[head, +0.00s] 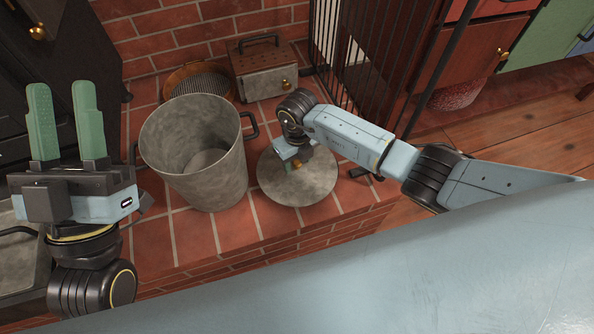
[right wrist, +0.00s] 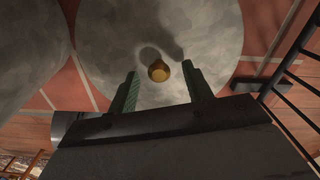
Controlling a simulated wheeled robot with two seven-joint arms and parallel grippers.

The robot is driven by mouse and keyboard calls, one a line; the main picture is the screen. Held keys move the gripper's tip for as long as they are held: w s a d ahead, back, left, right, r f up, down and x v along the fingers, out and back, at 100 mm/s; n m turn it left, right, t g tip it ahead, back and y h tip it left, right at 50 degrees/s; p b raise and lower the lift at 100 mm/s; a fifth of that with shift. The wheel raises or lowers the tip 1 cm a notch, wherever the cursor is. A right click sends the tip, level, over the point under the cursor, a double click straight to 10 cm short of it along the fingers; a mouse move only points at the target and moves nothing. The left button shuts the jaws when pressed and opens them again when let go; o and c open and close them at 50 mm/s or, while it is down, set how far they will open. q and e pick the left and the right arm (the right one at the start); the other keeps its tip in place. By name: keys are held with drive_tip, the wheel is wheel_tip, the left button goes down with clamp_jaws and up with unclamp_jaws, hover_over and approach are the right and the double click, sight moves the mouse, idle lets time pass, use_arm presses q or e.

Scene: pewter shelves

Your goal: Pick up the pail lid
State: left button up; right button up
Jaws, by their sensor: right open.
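The pail lid (head: 315,184) is a round grey metal disc with a small brass knob, lying flat on the brick hearth to the right of the open grey pail (head: 205,165). In the right wrist view the lid (right wrist: 205,30) fills the top middle, and its knob (right wrist: 158,71) sits between and just beyond my fingertips. My right gripper (right wrist: 158,82) is open above the lid; in the head view my wrist hides much of it. My left gripper (head: 58,95) is open, empty and raised, left of the pail.
Behind the pail are a round brown-rimmed sieve (head: 200,80) and a metal box with a handle (head: 266,75). A black barred guard (head: 375,55) stands right of the lid. The hearth's front edge (head: 260,245) is close below the lid.

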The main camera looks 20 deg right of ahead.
drive_tip(key=shift+f, duration=0.35)
clamp_jaws()
drive_tip(key=shift+r, duration=0.25)
